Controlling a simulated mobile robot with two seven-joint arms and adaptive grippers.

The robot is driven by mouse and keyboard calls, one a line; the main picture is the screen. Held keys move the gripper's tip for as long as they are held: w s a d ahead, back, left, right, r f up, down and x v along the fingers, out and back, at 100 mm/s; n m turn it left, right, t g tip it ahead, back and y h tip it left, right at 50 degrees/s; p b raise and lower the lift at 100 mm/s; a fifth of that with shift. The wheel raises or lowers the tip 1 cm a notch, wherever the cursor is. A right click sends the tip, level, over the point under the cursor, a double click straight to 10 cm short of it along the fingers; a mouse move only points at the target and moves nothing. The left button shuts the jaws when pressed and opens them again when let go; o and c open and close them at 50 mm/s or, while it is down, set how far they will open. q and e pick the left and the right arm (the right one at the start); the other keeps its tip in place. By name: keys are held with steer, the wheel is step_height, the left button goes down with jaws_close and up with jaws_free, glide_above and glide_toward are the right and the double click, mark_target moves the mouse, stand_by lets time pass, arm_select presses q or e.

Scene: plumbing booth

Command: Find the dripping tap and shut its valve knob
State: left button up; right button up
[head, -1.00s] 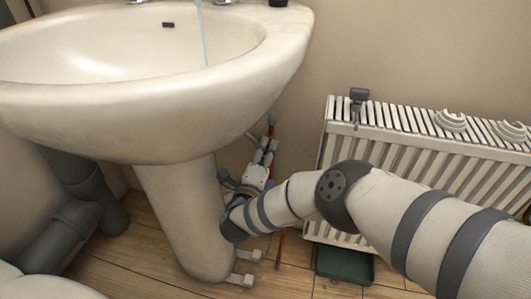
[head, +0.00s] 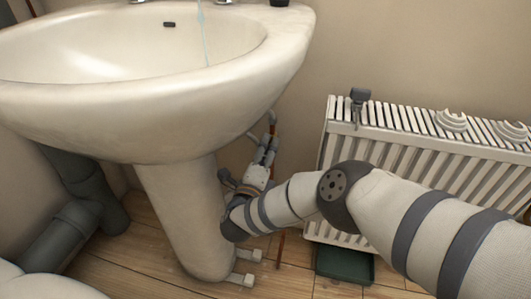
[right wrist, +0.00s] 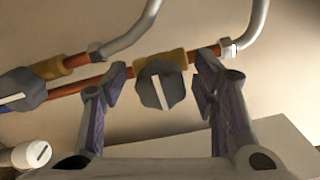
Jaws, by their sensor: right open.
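A thin pale-blue stream of water (head: 203,35) falls into the white basin (head: 120,120), near the right tap (head: 223,2). The left tap (head: 138,2) shows only at the frame's top edge. My right gripper (head: 267,145) is low behind the basin's right side, beside the pedestal. In the right wrist view its fingers are open on either side of a dark grey round knob (right wrist: 160,87) with a white bar, on a brass valve body (right wrist: 168,65). I cannot tell whether they touch it. A second, blue-grey knob (right wrist: 22,90) with a white bar is at left. My left gripper is not in view.
Copper pipes (right wrist: 80,87) run along the wall, with grey pipes (right wrist: 259,20) bending upward. A white radiator (head: 430,140) stands at right, with a dark green tray (head: 344,265) below it. The pedestal (head: 185,220) is close left of the gripper.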

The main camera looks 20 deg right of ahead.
steer(key=shift+s+a, duration=0.1)
steer(key=v, duration=1.1)
steer(key=shift+s+a, duration=0.25)
steer(key=shift+s, duration=0.05)
